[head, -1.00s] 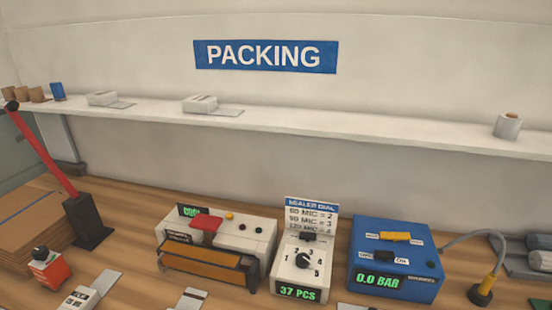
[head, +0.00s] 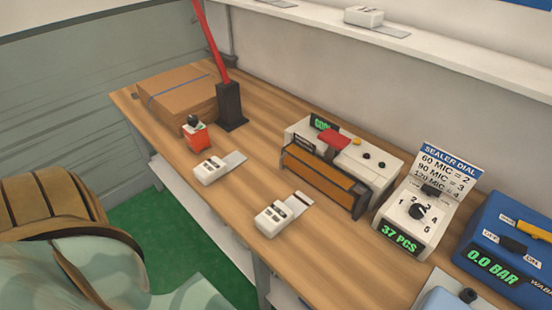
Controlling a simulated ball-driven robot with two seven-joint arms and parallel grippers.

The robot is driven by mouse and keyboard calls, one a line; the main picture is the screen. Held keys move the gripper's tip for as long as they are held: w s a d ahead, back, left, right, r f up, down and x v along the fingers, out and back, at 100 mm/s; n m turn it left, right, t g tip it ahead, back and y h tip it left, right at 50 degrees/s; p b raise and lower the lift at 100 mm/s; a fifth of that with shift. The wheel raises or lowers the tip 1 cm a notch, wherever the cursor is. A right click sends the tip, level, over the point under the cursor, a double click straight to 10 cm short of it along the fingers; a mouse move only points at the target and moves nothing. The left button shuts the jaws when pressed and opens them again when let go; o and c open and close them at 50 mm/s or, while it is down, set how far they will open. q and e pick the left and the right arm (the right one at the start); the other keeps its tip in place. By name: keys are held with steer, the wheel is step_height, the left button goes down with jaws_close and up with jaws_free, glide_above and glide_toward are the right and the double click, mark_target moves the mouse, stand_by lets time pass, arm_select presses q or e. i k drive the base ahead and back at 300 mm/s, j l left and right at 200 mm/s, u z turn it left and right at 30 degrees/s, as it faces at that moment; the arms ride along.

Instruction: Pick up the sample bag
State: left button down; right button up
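I cannot pick out a sample bag for certain in the head view. Two small white devices, a rear one (head: 212,171) and a front one (head: 274,217), lie on the wooden bench, each with a flat grey piece at its far side. I cannot tell whether either flat piece is a bag. Neither of my grippers is in view.
On the bench (head: 190,215) are a cardboard stack (head: 178,98), red-handled press (head: 231,105), orange box (head: 197,137), sealer (head: 325,178), dial unit (head: 412,218) reading "37 PCS" and blue unit (head: 510,245) reading "0.0 BAR". Brown padded and pale green patterned things (head: 60,215) fill the lower left.

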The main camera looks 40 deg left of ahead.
mark_target(270, 222)
steer(key=u, duration=1.2)
